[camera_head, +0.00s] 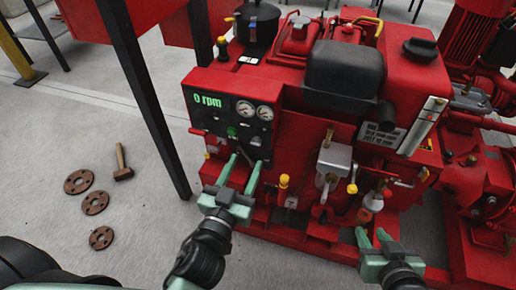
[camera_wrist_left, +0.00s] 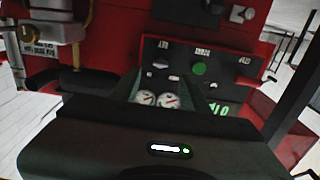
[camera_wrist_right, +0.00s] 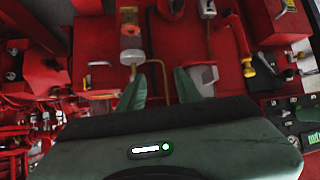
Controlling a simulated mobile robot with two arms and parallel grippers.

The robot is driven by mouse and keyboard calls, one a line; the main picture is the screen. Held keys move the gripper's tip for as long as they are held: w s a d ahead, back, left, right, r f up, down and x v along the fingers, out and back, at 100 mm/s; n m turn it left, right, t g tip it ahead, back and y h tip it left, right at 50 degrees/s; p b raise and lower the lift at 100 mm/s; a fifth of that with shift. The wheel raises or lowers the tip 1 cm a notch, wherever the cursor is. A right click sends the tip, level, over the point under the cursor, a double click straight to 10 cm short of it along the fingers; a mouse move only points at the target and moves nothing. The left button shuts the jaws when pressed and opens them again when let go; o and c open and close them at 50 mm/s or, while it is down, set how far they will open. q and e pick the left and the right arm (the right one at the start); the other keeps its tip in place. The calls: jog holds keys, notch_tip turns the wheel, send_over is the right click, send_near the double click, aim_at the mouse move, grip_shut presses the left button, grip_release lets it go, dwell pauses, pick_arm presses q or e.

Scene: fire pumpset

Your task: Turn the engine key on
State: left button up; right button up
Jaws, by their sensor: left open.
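The black control panel (camera_head: 230,115) is on the red engine's front left, with a green "0 rpm" display (camera_head: 207,100), two white gauges (camera_head: 254,110) and a green button (camera_head: 231,132). It also fills the upper middle of the left wrist view (camera_wrist_left: 195,65), with several small silver switches (camera_wrist_left: 203,50) around the green button. I cannot tell which of these is the engine key. My left gripper (camera_head: 247,158) is open and empty, its fingertips at the panel's lower edge; contact is unclear. My right gripper (camera_head: 371,231) is open and empty, low before the engine's right part.
A black post (camera_head: 150,100) stands left of the panel. A yellow-capped part (camera_head: 283,181) and a grey box with a valve (camera_head: 333,165) project from the engine front. Rusty flanges (camera_head: 95,203) and a hammer (camera_head: 122,165) lie on the floor at left.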

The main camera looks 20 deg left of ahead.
aim_at(255, 145)
pick_arm(q)
jog(key=w, duration=0.6)
jog(key=shift+w+d, duration=0.1)
jog(key=shift+w, duration=0.15)
grip_shut()
